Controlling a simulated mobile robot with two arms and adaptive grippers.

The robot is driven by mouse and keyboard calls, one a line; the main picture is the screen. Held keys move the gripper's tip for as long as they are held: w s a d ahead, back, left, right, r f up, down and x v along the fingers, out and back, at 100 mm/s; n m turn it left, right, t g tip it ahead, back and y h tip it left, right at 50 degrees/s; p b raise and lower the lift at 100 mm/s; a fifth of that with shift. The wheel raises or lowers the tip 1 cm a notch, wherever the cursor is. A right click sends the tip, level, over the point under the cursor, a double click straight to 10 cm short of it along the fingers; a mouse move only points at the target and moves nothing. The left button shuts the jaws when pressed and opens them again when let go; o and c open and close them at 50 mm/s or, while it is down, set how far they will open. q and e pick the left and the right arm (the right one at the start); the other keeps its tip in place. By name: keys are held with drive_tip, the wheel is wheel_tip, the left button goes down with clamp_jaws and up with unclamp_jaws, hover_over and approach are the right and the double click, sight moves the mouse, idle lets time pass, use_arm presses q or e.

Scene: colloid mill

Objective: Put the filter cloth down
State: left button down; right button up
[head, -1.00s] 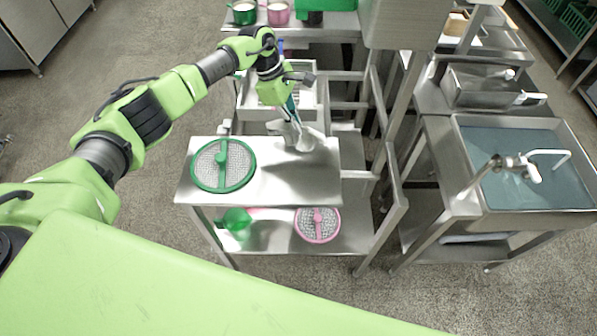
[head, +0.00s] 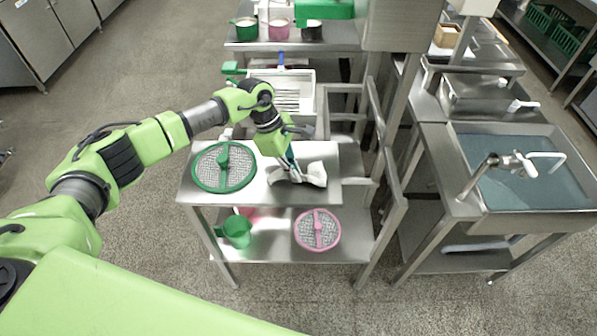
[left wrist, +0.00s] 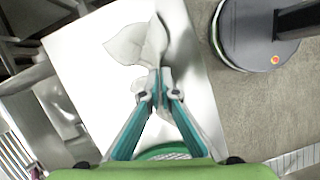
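The white filter cloth (head: 313,174) is bunched at the right half of the steel table's upper top (head: 265,195). Its lower folds appear to touch the top. My left gripper (head: 292,164) points down at it from above, with its teal fingers pinched together on the cloth. In the left wrist view, the fingertips (left wrist: 162,88) meet at the cloth (left wrist: 138,42), which spreads out beyond them over the pale surface. My right gripper is not in view.
A green-rimmed sieve (head: 205,171) lies on the same top, left of the cloth. A pink sieve (head: 317,229) and green jug (head: 236,231) are on the lower shelf. A white tray (head: 306,77) stands behind, and a water-filled sink (head: 525,195) is at the right.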

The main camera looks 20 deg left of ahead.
use_arm(q)
drive_tip(key=c, duration=1.9)
unclamp_jaws()
